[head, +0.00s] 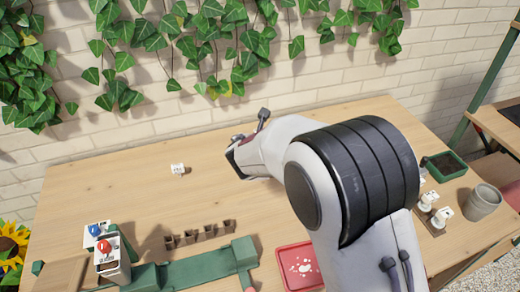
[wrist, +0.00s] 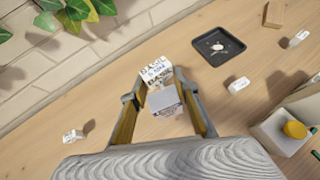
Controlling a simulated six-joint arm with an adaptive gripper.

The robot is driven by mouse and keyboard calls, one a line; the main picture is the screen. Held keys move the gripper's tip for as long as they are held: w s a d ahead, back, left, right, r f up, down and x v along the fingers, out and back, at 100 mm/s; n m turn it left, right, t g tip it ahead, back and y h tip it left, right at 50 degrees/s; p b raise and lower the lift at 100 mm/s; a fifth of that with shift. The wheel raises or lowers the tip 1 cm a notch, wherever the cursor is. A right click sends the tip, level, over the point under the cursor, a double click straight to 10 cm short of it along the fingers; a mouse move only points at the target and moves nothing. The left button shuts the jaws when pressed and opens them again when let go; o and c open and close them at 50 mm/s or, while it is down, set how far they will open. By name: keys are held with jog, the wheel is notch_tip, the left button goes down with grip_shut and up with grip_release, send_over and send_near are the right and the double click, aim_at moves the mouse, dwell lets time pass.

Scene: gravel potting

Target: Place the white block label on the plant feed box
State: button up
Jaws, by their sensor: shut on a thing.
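A white block label (wrist: 156,73) with dark lettering is between the two fingers of my gripper (wrist: 159,78) in the wrist view. The gripper is shut on it, and a plain grey face of the block points towards the camera. The wood top lies beyond it. In the head view my gripper (head: 236,160) is over the back middle of the table, mostly hidden by my own arm, and the held block cannot be made out.
A small white block (head: 177,169) lies on the table at left. A black tray (wrist: 232,55) and loose white blocks (wrist: 238,85) show in the wrist view. A red tray (head: 284,262), green fixture (head: 190,268) and grey pot (head: 483,203) stand nearer. The back left is mostly clear.

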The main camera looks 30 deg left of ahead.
jog(key=shift+f, duration=0.2)
jog(key=shift+f, duration=1.7)
jog(key=shift+f, duration=0.15)
jog(key=o, duration=0.8)
jog(key=shift+o, duration=0.2)
jog(key=v, duration=1.2)
